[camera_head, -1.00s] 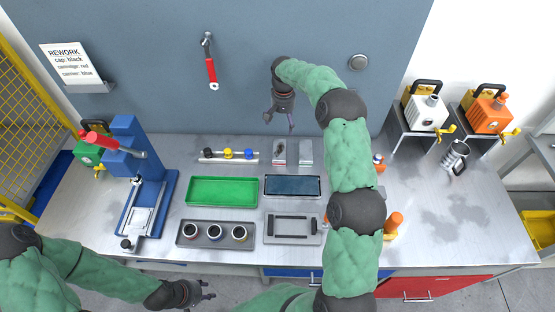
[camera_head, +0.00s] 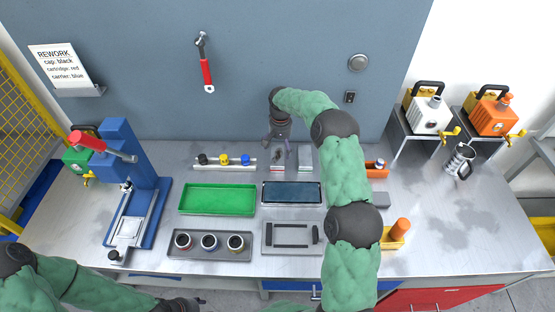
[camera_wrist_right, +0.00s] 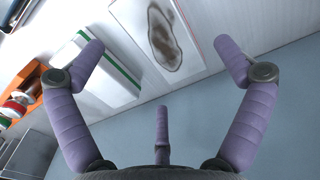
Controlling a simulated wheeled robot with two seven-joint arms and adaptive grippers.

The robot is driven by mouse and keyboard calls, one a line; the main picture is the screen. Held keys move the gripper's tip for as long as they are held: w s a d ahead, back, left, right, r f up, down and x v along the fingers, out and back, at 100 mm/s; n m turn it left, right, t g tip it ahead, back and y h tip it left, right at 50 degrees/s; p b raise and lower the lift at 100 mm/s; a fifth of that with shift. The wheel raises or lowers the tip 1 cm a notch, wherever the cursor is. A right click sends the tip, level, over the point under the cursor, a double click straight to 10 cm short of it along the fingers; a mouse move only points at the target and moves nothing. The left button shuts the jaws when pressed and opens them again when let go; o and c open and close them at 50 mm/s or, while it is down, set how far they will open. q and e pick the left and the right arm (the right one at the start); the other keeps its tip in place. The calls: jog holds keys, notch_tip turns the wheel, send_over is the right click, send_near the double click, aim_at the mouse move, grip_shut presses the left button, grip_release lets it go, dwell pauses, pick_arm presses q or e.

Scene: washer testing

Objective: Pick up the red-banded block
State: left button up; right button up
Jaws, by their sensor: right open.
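The red-banded block (camera_head: 277,161) is pale with a dark smudge on top and a red stripe near its front edge. It lies at the back of the workbench; the gripper partly covers its rear in the head view. In the right wrist view the red-banded block (camera_wrist_right: 155,35) shows its brown stain between the fingers. My right gripper (camera_head: 278,140) is open and empty, over the back of the block, not visibly touching it. Its spread fingers also show in the wrist view (camera_wrist_right: 163,50). My left gripper (camera_head: 181,305) is cut off at the bottom edge; its fingers are unclear.
A similar green-banded block (camera_head: 305,158) lies close on the right; it also shows in the wrist view (camera_wrist_right: 95,72). A rack of coloured caps (camera_head: 225,161) stands to the left. A dark blue tray (camera_head: 291,203) and green tray (camera_head: 217,212) lie in front. The wall is close behind.

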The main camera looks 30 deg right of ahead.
aim_at(280, 155)
jog(key=f, duration=0.3)
jog(key=f+b, duration=0.1)
jog(key=f, duration=0.1)
jog(key=shift+s, duration=0.25)
jog(key=shift+r, duration=0.15)
jog(key=c, duration=1.6)
jog(key=shift+c, duration=0.2)
